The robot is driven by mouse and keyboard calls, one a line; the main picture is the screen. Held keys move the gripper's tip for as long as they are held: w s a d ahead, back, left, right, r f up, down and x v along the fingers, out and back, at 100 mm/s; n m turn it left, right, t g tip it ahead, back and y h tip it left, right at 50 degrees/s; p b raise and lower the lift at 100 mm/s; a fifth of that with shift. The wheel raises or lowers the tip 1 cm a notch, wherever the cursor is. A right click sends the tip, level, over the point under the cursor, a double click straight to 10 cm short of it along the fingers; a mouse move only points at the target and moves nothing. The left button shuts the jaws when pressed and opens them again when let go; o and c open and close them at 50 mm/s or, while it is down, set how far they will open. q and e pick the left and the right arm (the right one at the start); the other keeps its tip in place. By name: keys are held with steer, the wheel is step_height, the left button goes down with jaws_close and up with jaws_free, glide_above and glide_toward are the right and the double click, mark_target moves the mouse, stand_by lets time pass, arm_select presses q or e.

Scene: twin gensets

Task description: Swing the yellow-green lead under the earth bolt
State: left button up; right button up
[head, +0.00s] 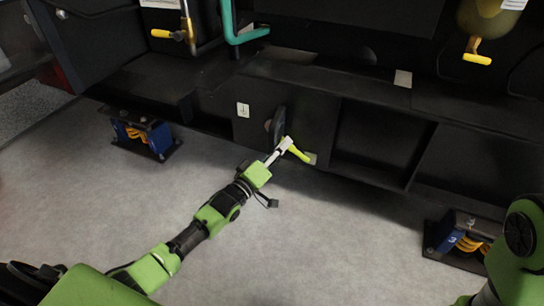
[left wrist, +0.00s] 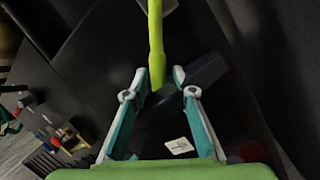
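The yellow-green lead (head: 299,153) shows as a short bright length by the dark frame at the middle of the head view. In the left wrist view the lead (left wrist: 155,40) runs from the top edge down to between my fingertips. My left gripper (head: 286,145) is at the lead's near end. In the left wrist view its fingers (left wrist: 160,80) stand on both sides of the lead, with a narrow dark gap on the right, so it looks open. I cannot make out the earth bolt; a small pale patch (head: 311,158) lies beside the lead. My right gripper is out of view.
A dark upright plate (head: 278,126) stands just behind the gripper. The black base frame (head: 375,150) has open recesses. Blue mounts with orange coils stand on the floor at left (head: 150,136) and right (head: 455,240).

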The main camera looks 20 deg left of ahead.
arm_select(q)
steer(key=v, duration=1.1)
steer(key=shift+s, duration=0.15)
